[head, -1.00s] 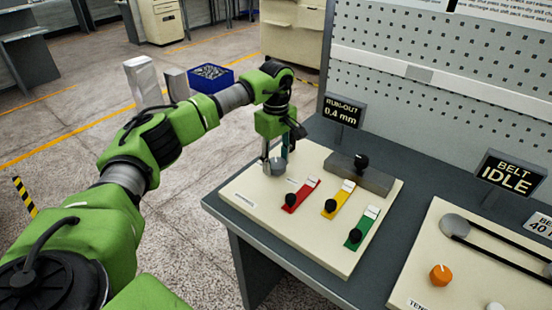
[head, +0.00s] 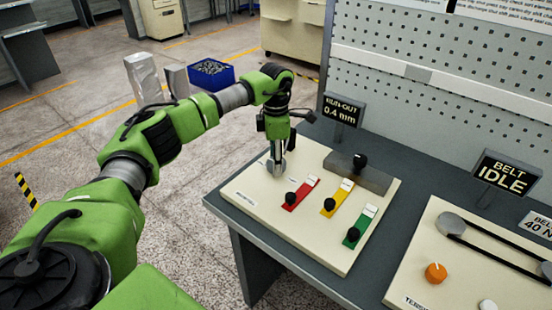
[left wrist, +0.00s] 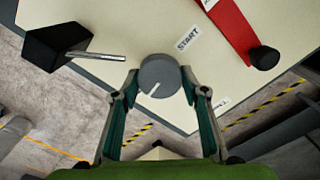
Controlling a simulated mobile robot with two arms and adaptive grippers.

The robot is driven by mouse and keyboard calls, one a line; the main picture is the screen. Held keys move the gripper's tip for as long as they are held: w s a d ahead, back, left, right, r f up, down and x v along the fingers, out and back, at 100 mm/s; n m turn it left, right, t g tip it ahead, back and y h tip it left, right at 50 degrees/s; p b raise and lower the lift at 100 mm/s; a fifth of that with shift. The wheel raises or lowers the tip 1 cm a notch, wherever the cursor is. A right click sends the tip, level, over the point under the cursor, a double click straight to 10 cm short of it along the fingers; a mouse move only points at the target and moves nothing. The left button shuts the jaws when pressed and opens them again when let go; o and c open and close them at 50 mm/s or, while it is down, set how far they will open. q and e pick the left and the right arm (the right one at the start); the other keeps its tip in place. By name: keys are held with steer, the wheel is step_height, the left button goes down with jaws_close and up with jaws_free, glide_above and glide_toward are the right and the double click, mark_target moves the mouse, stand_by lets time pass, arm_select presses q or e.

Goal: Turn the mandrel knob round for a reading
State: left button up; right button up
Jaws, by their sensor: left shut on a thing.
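The mandrel knob is a round grey knob (head: 277,169) at the far left of the cream panel (head: 262,202). In the left wrist view the knob (left wrist: 160,72) shows a white line pointing to the lower left, and a START label (left wrist: 187,39) lies beside it. My left gripper (head: 278,160) is shut on the knob from above, one finger on each side; it also shows in the left wrist view (left wrist: 160,82). The RUN-OUT sign (head: 343,110) reads 0.4 mm. My right gripper is not in view.
A dark block with a metal rod (left wrist: 60,46) shows near the knob. A belt panel (head: 460,275) is at right.

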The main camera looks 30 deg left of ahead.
arm_select(q)
steer(key=n, duration=0.4)
steer(key=shift+n+p, duration=0.3)
steer(key=shift+p, duration=0.1)
steer(key=n, duration=0.3)
steer(key=shift+n+p, duration=0.35)
steer(key=shift+n, duration=0.05)
steer(key=n+p, duration=0.1)
steer(key=n, duration=0.3)
steer(key=shift+n+p, duration=0.4)
steer(key=shift+n, duration=1.6)
steer(key=o, duration=1.1)
